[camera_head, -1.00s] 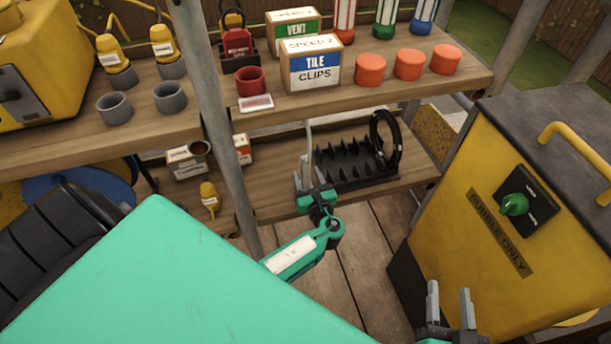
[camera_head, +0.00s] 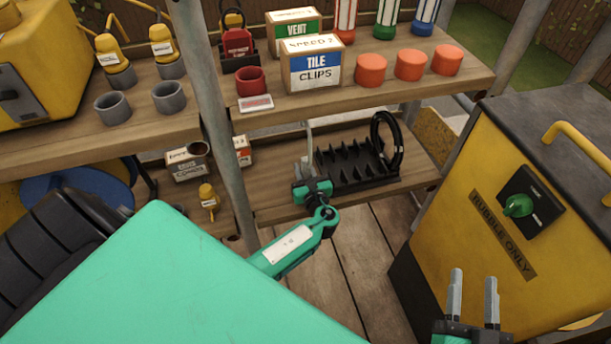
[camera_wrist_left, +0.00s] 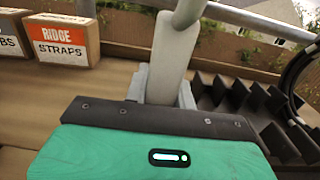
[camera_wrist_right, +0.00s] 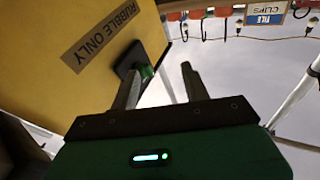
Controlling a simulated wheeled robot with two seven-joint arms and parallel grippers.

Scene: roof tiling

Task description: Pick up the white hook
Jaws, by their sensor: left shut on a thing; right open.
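The white hook (camera_head: 309,142) stands as a thin pale upright shaft on the lower shelf, just left of a black toothed rack (camera_head: 350,165). In the left wrist view its thick pale shaft (camera_wrist_left: 172,58) rises between my fingers and runs out of the top of the picture. My left gripper (camera_head: 304,171) is shut on its lower part; the fingers hide the hook's lower end, and I cannot tell whether it touches the shelf. My right gripper (camera_head: 473,296) is open and empty, low in front of the yellow rubble bin (camera_head: 470,225).
A black ring (camera_head: 397,147) stands at the rack's right end. The upper shelf above holds a tile clips box (camera_head: 312,68) and orange cups (camera_head: 409,65).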

